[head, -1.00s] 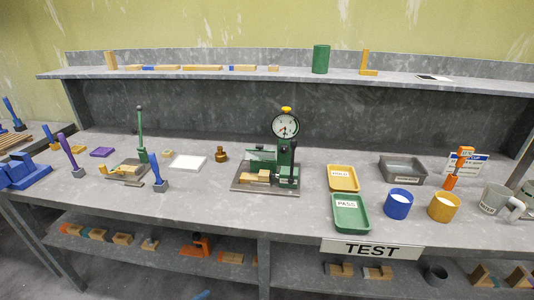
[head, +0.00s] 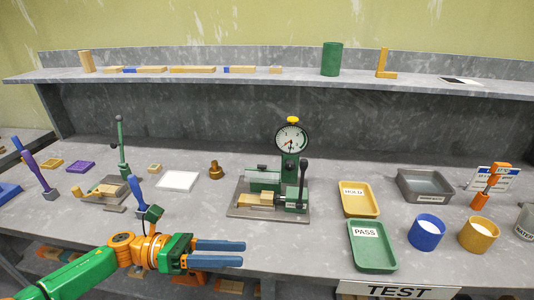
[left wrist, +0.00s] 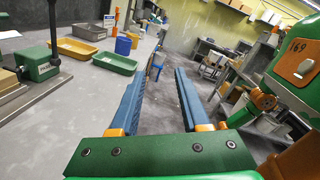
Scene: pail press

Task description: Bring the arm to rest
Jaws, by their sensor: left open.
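My left gripper (head: 218,253) shows in the head view, its arm coming in from the lower left. It is in front of the bench's front edge, left of the TEST sign. Its two blue fingers are apart, pointing right, with nothing between them. In the left wrist view the fingers (left wrist: 157,98) also stand apart and empty, over the grey floor beside the bench. My right gripper does not show in the head view. In the left wrist view a green and orange arm part marked 169 (left wrist: 297,62) is at the right.
The bench holds a green press with a dial (head: 291,139), a yellow HOLD tray (head: 375,210), a green PASS tray (head: 372,266), a grey tray (head: 448,190), a blue cup (head: 426,232) and a yellow cup (head: 477,235). Blue-handled tools stand at left.

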